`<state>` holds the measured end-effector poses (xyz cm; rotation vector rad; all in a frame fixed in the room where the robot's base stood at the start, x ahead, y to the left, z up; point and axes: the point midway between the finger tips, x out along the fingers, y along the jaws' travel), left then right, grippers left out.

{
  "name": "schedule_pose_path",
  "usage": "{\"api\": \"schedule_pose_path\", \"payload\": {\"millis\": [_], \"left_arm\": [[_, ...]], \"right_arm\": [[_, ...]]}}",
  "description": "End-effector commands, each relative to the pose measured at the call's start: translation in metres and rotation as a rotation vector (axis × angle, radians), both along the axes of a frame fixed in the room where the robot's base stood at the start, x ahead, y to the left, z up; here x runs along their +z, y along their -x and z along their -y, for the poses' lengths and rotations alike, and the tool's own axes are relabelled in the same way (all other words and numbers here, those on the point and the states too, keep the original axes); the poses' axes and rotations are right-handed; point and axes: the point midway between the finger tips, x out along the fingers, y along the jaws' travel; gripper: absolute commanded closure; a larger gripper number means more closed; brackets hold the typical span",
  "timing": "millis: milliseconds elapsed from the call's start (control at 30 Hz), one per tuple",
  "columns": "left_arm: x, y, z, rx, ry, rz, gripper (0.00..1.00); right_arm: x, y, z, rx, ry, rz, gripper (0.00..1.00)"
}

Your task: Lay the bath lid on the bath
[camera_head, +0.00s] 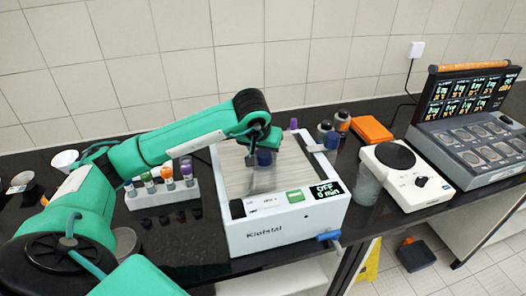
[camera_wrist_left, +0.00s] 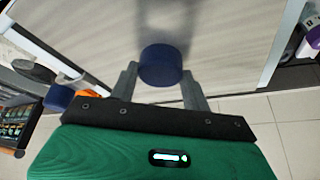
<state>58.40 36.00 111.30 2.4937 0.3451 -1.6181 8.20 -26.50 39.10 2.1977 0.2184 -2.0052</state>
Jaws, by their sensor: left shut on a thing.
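The bath (camera_head: 282,235) is a white box with a display reading OFF, in the middle of the counter in the head view. The bath lid (camera_head: 240,178) is a grey, streaked flat panel with a dark blue round knob (camera_head: 264,158). It lies across the bath's top opening; I cannot tell whether it rests on the rim or hangs just above it. My left gripper (camera_head: 262,152) is shut on the knob from above. In the left wrist view the knob (camera_wrist_left: 161,66) sits between the two fingertips, over the pale lid (camera_wrist_left: 230,40). My right gripper is not in view.
A white rack (camera_head: 162,195) with several capped tubes stands left of the bath. A blue tap (camera_head: 328,236) sticks out at its lower right. Small bottles (camera_head: 342,121), an orange box (camera_head: 371,129) and a white hotplate (camera_head: 408,180) stand to the right.

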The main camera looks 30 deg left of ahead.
Motion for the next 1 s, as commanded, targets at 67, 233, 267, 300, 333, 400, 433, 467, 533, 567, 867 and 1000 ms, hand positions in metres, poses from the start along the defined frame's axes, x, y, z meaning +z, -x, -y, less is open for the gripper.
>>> {"api": "schedule_pose_path", "payload": {"millis": [67, 233, 267, 300, 333, 400, 433, 467, 533, 567, 867, 1000], "left_arm": [[0.001, 0.000, 0.000, 0.001, 0.001, 0.002, 0.88], [0.001, 0.000, 0.000, 0.001, 0.001, 0.002, 0.88], [0.001, 0.000, 0.000, 0.001, 0.001, 0.002, 0.88], [0.001, 0.000, 0.000, 0.001, 0.001, 0.002, 0.88], [0.001, 0.000, 0.000, 0.001, 0.001, 0.002, 0.88], [0.001, 0.000, 0.000, 0.001, 0.001, 0.002, 0.39], [0.001, 0.000, 0.000, 0.001, 0.001, 0.002, 0.33], [0.001, 0.000, 0.000, 0.001, 0.001, 0.002, 0.27], [0.001, 0.000, 0.000, 0.001, 0.000, 0.001, 0.27], [0.001, 0.000, 0.000, 0.001, 0.000, 0.001, 0.27], [0.008, 0.000, 0.000, 0.001, 0.000, 0.001, 0.27], [0.020, 0.000, 0.000, 0.000, 0.000, 0.001, 0.27]], "right_arm": [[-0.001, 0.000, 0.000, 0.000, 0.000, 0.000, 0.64], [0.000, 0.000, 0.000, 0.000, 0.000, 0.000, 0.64], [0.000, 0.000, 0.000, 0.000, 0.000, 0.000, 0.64], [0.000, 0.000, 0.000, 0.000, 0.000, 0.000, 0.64], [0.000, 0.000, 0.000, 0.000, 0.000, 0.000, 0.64], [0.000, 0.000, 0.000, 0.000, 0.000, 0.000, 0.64], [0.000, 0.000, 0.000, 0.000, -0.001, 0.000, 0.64], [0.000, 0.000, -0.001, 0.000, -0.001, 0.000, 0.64], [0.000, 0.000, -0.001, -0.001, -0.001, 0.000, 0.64], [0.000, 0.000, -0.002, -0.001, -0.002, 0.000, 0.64], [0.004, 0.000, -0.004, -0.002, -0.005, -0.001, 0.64], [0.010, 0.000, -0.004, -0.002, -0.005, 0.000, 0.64]]}}
